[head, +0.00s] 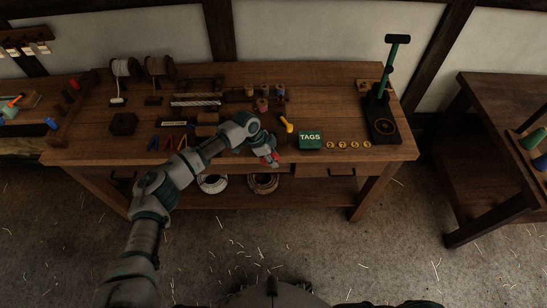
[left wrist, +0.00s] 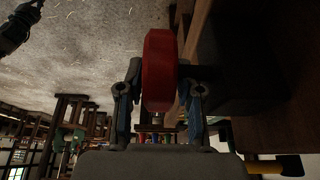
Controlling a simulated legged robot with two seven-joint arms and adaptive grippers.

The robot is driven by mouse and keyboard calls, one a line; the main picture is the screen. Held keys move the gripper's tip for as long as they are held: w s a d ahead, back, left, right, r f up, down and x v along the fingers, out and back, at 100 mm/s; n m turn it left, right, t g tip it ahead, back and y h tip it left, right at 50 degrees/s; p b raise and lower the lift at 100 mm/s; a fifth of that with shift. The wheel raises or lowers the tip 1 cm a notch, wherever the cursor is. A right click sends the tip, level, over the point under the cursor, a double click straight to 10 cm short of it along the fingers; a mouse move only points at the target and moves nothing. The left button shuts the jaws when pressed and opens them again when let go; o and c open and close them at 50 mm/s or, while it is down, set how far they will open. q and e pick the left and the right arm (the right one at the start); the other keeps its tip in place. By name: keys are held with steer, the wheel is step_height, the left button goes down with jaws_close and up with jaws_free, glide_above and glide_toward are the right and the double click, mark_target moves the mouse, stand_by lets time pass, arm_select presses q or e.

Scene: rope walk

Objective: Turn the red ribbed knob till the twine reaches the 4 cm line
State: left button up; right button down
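The red ribbed knob (left wrist: 160,72) fills the middle of the left wrist view, between the two fingers of my left gripper (left wrist: 160,92). The fingers lie close against both its sides and look shut on it. In the head view my left gripper (head: 268,155) is at the bench's front edge, and only a bit of red shows there, mostly hidden by the gripper. The twine at the knob and the 4 cm line cannot be made out.
The wooden bench (head: 342,85) carries a green TAGS box (head: 311,140), several yellow discs (head: 342,145), a yellow-handled tool (head: 287,124), spools and a green-posted stand (head: 383,110). Rope coils (head: 263,183) lie on the lower shelf. Another table (head: 490,150) stands at the right; floor between is clear.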

arm_select(q)
steer(key=shift+a, duration=0.3)
jaws_close()
arm_select(e)
steer(key=shift+a+r, duration=0.1)
steer(key=shift+a, duration=0.1)
arm_select(q)
steer(key=shift+d, duration=0.15)
arm_select(e)
steer(key=shift+s, duration=0.1)
arm_select(q)
steer(key=shift+d+r, duration=0.1)
steer(key=shift+y+p, duration=0.5)
steer(key=shift+p, duration=0.05)
steer(key=shift+y+p, duration=0.35)
steer(key=shift+y, duration=0.35)
steer(key=shift+d+f+y, duration=0.1)
steer(key=shift+f+y, duration=0.1)
steer(key=shift+y, duration=0.6)
steer(key=shift+f+y, duration=0.15)
steer(key=shift+y, duration=0.45)
steer(key=shift+y+b, duration=0.6)
steer(key=shift+y, duration=0.1)
arm_select(e)
steer(key=shift+s+d, duration=0.25)
steer(key=shift+s, duration=0.95)
